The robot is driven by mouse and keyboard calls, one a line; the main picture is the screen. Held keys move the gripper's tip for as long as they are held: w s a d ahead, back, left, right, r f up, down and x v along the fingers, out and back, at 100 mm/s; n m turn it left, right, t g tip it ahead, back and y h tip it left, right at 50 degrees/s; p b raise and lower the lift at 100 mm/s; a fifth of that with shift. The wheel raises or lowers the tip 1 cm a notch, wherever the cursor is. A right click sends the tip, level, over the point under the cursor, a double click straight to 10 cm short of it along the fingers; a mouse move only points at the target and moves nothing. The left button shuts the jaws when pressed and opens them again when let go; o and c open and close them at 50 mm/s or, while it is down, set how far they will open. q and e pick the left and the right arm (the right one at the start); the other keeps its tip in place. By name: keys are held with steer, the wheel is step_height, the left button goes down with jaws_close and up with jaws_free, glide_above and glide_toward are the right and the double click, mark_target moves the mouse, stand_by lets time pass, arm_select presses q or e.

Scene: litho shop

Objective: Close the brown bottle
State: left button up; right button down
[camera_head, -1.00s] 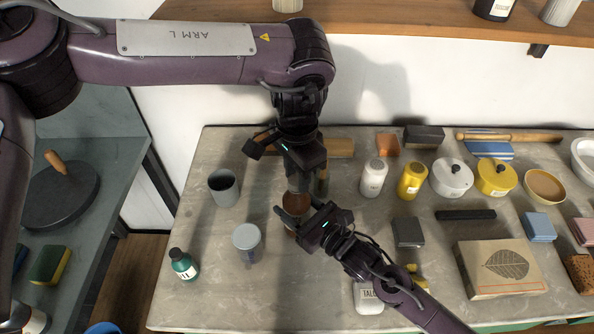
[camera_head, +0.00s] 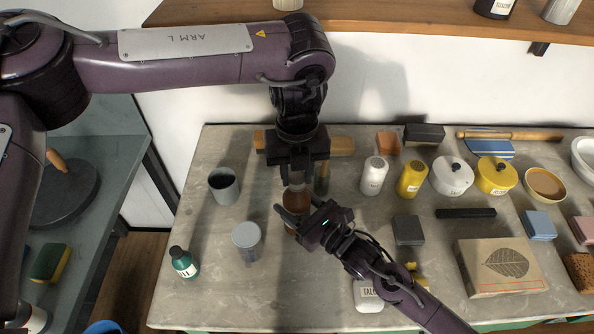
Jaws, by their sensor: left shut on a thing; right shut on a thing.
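The brown bottle (camera_head: 298,199) stands upright near the middle of the table. My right gripper (camera_head: 292,217) comes from the lower right and is shut around the bottle's body. My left gripper (camera_head: 297,177) points straight down over the bottle and is shut on the cap, at the bottle's mouth. The cap is mostly hidden between the fingers, so I cannot tell whether it is seated on the neck.
A grey cup (camera_head: 224,187), a grey-lidded jar (camera_head: 247,240) and a green bottle (camera_head: 183,263) stand to the left. A wooden block (camera_head: 342,145) lies behind. A talc container (camera_head: 368,296) is by my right arm.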

arm_select(q)
steer(key=m, duration=0.8)
steer(key=o, duration=0.9)
steer(key=shift+r, duration=0.1)
steer(key=shift+r, duration=2.15)
steer(key=shift+c, duration=0.2)
